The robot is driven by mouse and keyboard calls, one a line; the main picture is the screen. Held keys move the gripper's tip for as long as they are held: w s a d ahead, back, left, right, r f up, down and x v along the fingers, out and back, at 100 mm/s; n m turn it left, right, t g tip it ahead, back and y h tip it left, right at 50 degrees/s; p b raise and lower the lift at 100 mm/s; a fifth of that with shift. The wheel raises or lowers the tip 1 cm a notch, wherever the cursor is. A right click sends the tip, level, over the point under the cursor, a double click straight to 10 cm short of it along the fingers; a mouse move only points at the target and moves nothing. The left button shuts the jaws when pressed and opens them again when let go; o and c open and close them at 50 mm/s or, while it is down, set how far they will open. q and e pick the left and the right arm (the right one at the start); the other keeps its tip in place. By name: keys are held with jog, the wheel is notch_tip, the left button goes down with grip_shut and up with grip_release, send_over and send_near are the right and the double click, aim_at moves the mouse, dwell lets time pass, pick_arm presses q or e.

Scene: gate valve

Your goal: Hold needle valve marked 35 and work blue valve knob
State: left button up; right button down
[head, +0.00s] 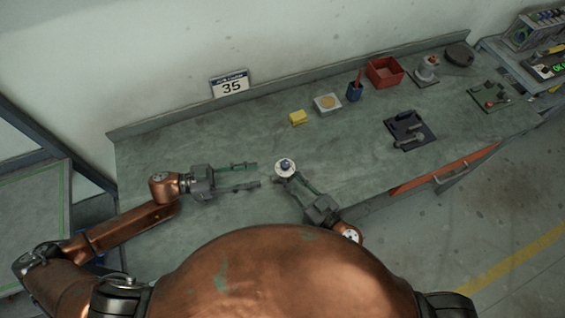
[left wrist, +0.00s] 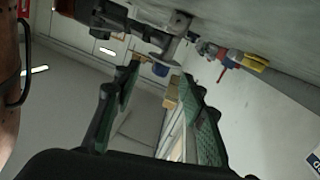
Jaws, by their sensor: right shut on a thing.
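The needle valve, a pale round body (head: 282,173) with a blue knob (head: 286,163) on top, is held above the near part of the bench. My right gripper (head: 285,177) is shut on the valve body from the lower right. My left gripper (head: 257,175) is open and empty just left of the valve, its fingers pointing at it. In the left wrist view the blue knob (left wrist: 160,69) shows beyond the open green-padded fingers, apart from them. No number can be read on the valve itself.
A sign reading 35 (head: 230,84) stands at the bench's back edge. A yellow block (head: 298,117), a square pale item (head: 327,103), a blue cup (head: 354,92), a red bin (head: 384,71) and a dark fixture (head: 408,130) stand rightward. The bench's left part (head: 150,155) is clear.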

aim_at(285, 163)
pick_arm(q)
jog(key=shift+w+r+m+g, duration=0.25)
jog(key=shift+w+m+g, duration=0.25)
jog(key=shift+w+m, duration=0.15)
jog(key=d, duration=0.3)
jog(key=w+d+r+m+g, duration=0.1)
jog(key=d, duration=0.3)
jog(key=w+d+m+g+h, duration=0.1)
jog(key=d, duration=0.2)
jog(key=shift+d+r, duration=0.35)
jog(key=shift+d, duration=0.05)
jog(key=shift+c, duration=0.4)
grip_shut()
